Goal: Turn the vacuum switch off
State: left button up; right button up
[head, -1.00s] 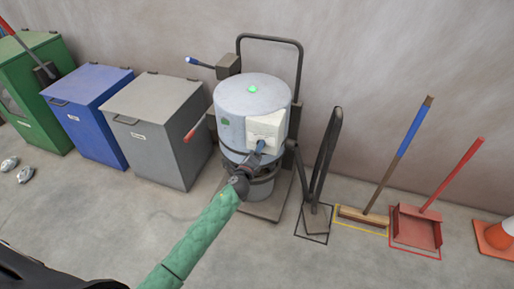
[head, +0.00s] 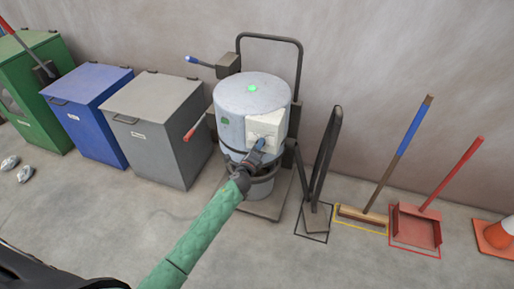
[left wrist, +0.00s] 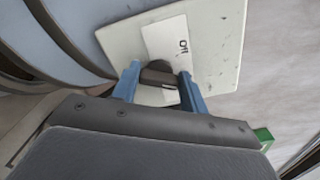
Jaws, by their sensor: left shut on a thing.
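The grey cylindrical vacuum (head: 250,98) stands against the wall, with a lit green spot (head: 252,88) on its lid. A white switch panel (head: 268,122) is on its front right side and shows large in the left wrist view (left wrist: 218,45). My left gripper (head: 260,145) is at this panel. In the left wrist view, its blue fingers (left wrist: 158,82) are shut on the dark switch knob (left wrist: 157,75). The fingers hide parts of the knob. My right gripper is not in view.
Grey (head: 160,105), blue (head: 88,90) and green (head: 35,60) bins stand to the left. A broom (head: 405,145), a red dustpan (head: 415,228) and an orange cone (head: 497,236) are to the right. Open floor lies in front.

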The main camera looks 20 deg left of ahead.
pick_arm(q)
jog(key=shift+f+n, duration=0.1)
jog(key=shift+n, duration=0.3)
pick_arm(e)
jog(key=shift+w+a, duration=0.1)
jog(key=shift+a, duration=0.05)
pick_arm(q)
jog(key=n, duration=1)
jog(key=shift+f+n, duration=0.25)
jog(key=shift+n, duration=0.15)
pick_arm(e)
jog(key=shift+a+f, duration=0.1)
pick_arm(q)
jog(key=o, duration=1)
